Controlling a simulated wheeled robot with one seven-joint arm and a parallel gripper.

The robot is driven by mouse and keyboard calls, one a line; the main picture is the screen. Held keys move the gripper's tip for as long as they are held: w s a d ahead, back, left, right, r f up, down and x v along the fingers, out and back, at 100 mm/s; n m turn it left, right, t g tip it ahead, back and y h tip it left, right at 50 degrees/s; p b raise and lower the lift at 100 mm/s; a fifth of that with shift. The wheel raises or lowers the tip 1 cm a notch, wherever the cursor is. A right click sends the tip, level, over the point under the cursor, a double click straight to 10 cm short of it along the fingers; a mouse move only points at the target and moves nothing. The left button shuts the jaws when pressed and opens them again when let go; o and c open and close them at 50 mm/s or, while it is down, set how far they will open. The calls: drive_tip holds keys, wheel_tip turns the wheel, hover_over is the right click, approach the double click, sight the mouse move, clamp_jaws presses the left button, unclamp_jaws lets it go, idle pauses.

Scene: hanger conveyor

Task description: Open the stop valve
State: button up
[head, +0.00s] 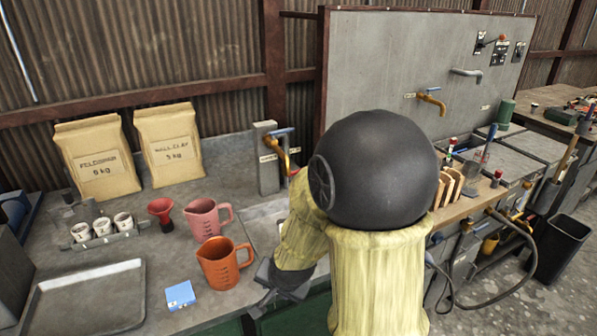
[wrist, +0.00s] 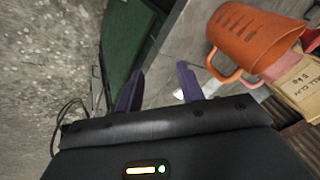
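A brass tap (head: 283,155) with a blue lever (head: 281,131) stands on a grey post (head: 267,172) at the back of the bench, with a small label beside it. I cannot read whether it is the stop valve. Another brass tap (head: 430,101) with a blue lever is on the grey wall panel. In the head view my gripper (head: 274,288) is over the bench's front edge, right of the orange jug, partly hidden by my arm.
An orange jug (head: 223,266), pink jug (head: 207,220), blue box (head: 180,295) and metal tray (head: 86,298) stand on the bench. Two paper bags (head: 97,158) lean at the back. A hose (head: 530,258) hangs at the right by a black bin (head: 563,247). My arm hides the bench's middle.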

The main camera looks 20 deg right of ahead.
drive_tip(key=s+a+f+n+g+b, duration=0.1)
drive_tip(key=s+f+n+g+b, duration=0.1)
drive_tip(key=s+f+n+b, duration=0.4)
drive_tip(key=s+n+b, duration=0.2)
drive_tip(key=n, duration=0.1)
drive_tip(key=shift+a+g+b, duration=0.25)
drive_tip(key=shift+g+b, duration=0.15)
drive_tip(key=shift+s+f, duration=0.1)
